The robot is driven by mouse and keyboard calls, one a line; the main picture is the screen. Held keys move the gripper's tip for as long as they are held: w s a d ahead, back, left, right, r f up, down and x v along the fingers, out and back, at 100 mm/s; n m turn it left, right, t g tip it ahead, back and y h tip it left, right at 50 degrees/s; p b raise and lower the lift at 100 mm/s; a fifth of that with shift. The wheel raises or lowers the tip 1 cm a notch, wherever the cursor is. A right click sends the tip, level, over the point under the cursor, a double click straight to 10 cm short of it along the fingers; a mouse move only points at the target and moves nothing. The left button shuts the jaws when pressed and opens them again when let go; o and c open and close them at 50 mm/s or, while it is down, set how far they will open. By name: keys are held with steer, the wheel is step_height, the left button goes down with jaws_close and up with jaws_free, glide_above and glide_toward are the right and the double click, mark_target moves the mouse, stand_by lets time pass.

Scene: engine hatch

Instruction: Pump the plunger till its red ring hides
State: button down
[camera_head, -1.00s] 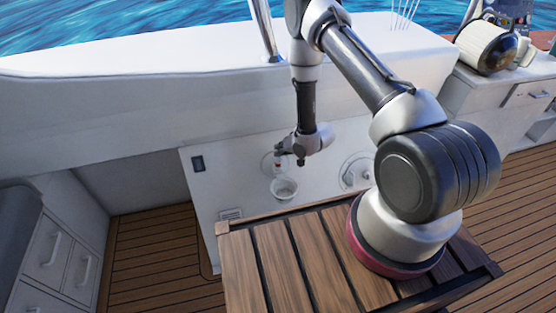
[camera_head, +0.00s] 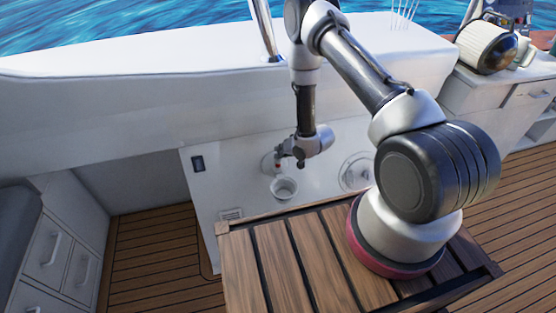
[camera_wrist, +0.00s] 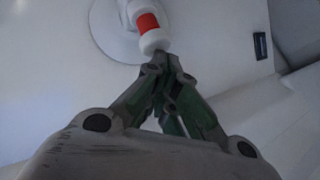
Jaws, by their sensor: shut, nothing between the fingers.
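The plunger shows in the wrist view at the top centre as a white shaft with a bright red ring (camera_wrist: 148,22) and a rounded white end (camera_wrist: 153,41). The red ring is in plain sight. My gripper (camera_wrist: 164,60) is shut and empty, with its fingertips right at the white end; they look to touch it, but I cannot be sure of contact. In the head view my gripper (camera_head: 283,155) is at the white panel, and a small red spot of the plunger (camera_head: 278,165) shows just below it.
A white cup-like fitting (camera_head: 284,188) sits below the plunger on the white panel (camera_head: 230,180). A round fitting (camera_head: 356,171) is to its right, and a dark switch (camera_head: 198,164) to its left. A slatted wooden bench (camera_head: 290,265) stands in front.

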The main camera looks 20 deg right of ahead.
steer(key=shift+f, duration=0.8)
stand_by(0.5)
steer(key=shift+r, duration=1.4)
steer(key=shift+r, duration=2.55)
